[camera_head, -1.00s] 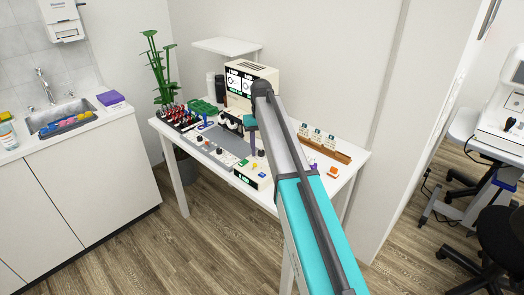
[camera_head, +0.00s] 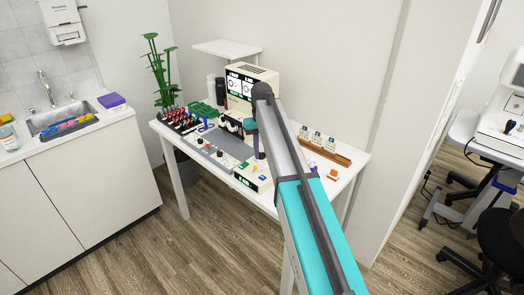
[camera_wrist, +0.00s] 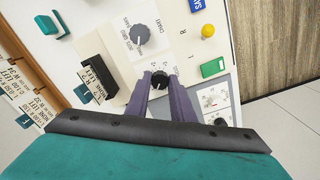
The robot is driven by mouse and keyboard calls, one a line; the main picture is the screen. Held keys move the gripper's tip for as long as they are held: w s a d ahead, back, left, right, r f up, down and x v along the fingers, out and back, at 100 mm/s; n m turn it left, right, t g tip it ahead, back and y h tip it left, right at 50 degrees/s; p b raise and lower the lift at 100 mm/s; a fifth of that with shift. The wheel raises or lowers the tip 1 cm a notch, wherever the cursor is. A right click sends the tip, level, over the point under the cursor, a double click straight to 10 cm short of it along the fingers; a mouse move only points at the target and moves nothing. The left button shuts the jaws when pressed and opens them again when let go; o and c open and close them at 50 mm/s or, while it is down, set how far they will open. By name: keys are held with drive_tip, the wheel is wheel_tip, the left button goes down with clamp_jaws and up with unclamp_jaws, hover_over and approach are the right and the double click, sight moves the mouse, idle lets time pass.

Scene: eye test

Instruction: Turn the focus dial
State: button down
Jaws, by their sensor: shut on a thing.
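A small black dial (camera_wrist: 160,80) with a pale pointer mark stands on a white panel in the wrist view, with small markings around it too blurred to read. I take it for the focus dial, though I see no readable name on it. My gripper (camera_wrist: 160,84) has its two purple fingers on either side of the dial, shut on it. A larger grey knob (camera_wrist: 145,38) is just beyond the dial in the wrist view.
A yellow button (camera_wrist: 208,31) and a green block (camera_wrist: 213,68) lie right of the dial. A black slotted holder (camera_wrist: 97,78) is close on the left. A wooden rack (camera_head: 325,150) with cards stands right of my arm. A cream machine (camera_head: 250,85) stands behind.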

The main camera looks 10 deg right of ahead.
sight(262, 154)
drive_tip(key=n+p, duration=0.1)
drive_tip(key=n, duration=0.2)
drive_tip(key=shift+r+p, duration=0.15)
drive_tip(key=shift+p, duration=0.2)
drive_tip(key=n+p, duration=0.1)
drive_tip(key=n, duration=0.3)
drive_tip(key=shift+w+n, duration=0.15)
drive_tip(key=shift+n, duration=0.15)
drive_tip(key=c, duration=1.5)
unclamp_jaws()
drive_tip(key=shift+c, duration=0.2)
wheel_tip(262, 154, up, 14)
drive_tip(key=b, duration=0.1)
drive_tip(key=shift+f+b, duration=0.2)
drive_tip(key=shift+b, duration=0.15)
